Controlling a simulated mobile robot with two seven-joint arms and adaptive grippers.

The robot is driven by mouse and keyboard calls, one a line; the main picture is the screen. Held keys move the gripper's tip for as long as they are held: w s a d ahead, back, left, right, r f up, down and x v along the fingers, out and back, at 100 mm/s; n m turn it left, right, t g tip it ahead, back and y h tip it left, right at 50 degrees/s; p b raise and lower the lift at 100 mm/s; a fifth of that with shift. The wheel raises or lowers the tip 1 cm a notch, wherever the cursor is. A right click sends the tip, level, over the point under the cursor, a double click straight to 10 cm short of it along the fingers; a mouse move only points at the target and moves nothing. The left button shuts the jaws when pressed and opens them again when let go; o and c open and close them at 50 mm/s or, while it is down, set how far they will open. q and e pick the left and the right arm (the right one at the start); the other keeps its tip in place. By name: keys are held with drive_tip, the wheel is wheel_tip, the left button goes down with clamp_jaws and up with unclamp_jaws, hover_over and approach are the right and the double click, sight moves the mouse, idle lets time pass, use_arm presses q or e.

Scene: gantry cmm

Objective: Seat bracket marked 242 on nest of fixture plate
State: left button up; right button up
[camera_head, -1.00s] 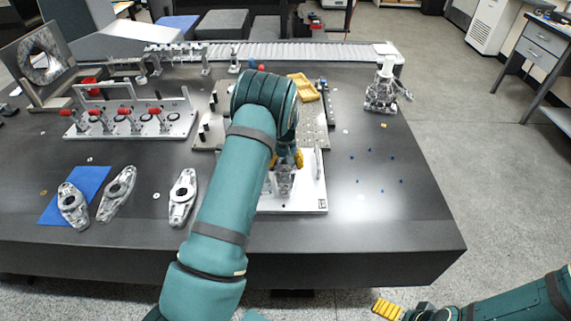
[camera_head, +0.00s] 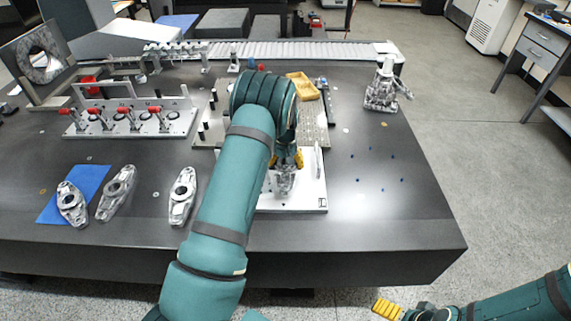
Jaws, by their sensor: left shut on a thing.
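My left gripper (camera_head: 287,160), with yellow fingertips, is over the white fixture plate (camera_head: 312,190). It is shut on a grey metal bracket (camera_head: 285,181), which is at the plate's front part, partly hidden by the gripper and my arm. I cannot tell whether the bracket touches the nest, which is hidden. Three similar brackets lie at the left: one (camera_head: 72,203) on a blue mat (camera_head: 88,186), one (camera_head: 117,192) beside it, and one (camera_head: 182,196) nearer my arm. No number is readable on any bracket. My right gripper (camera_head: 387,308) is low at the bottom right, off the table.
A fixture with red-handled clamps (camera_head: 130,125) stands at the left. A perforated plate (camera_head: 315,127) with a yellow tray (camera_head: 303,87) lies behind the fixture plate. A metal device (camera_head: 383,90) stands at the back right.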

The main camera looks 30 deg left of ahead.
use_arm(q)
drive_tip(key=shift+f+b, duration=0.55)
drive_tip(key=shift+f, duration=0.3)
idle(0.3)
drive_tip(key=o, duration=1.2)
wheel_tip(320, 180, up, 12)
drive_tip(key=shift+r, duration=0.1)
